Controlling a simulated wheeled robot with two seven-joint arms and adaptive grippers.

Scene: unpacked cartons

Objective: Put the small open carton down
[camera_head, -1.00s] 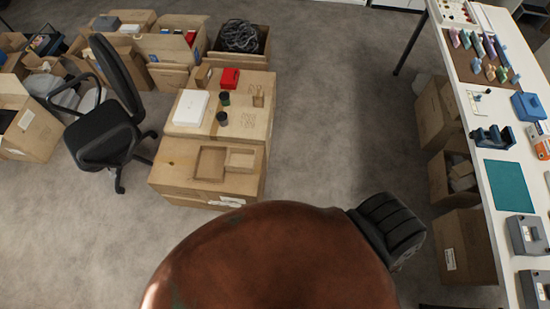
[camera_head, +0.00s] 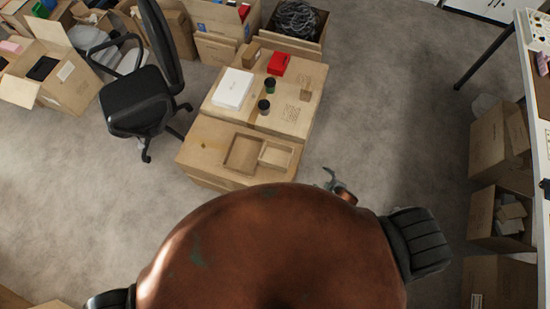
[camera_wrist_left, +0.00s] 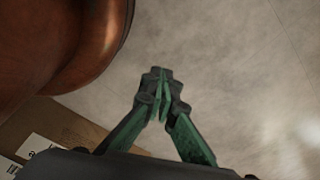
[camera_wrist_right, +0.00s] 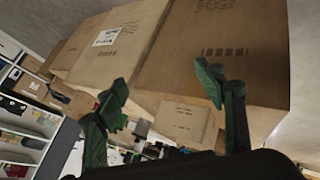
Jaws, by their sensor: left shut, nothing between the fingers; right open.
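A small open carton (camera_head: 275,155) sits on top of a large closed carton (camera_head: 205,171), at its right end. It touches or nearly touches a shallow open carton (camera_head: 240,154) on its left. My right gripper (camera_head: 331,180) is just past the right side of the large carton, apart from the small carton. In the right wrist view my right gripper (camera_wrist_right: 168,90) is open and empty, with large carton faces beyond it. My left gripper (camera_wrist_left: 160,78) shows in the left wrist view, shut and empty above the carpet. It is hidden in the head view.
A white box (camera_head: 233,88), a red box (camera_head: 278,63) and dark cups (camera_head: 264,106) stand on the carton behind. An office chair (camera_head: 140,95) is to the left. A white table (camera_head: 541,140) with cartons under it is at right. Carpet between is free.

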